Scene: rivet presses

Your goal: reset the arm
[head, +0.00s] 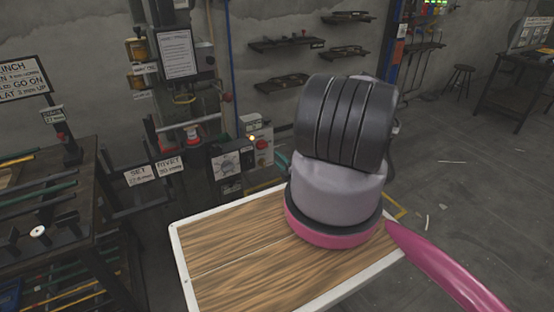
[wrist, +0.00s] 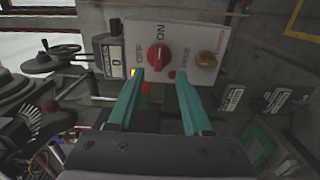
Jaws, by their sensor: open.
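My gripper (wrist: 160,74) is open, with its two teal fingers apart and nothing seen between them. The fingertips are just below a red knob (wrist: 157,57) on a white control panel (wrist: 204,38) marked OFF and ON. I cannot tell whether they touch the panel. A brass-coloured knob (wrist: 206,60) is to the right on the same panel. In the head view my arm's dark grey links (head: 346,120) stand bent in front of the panel (head: 258,152) and hide most of the gripper.
Dark wall shelves (head: 286,43) hang behind. The floor at right (head: 470,180) is mostly clear.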

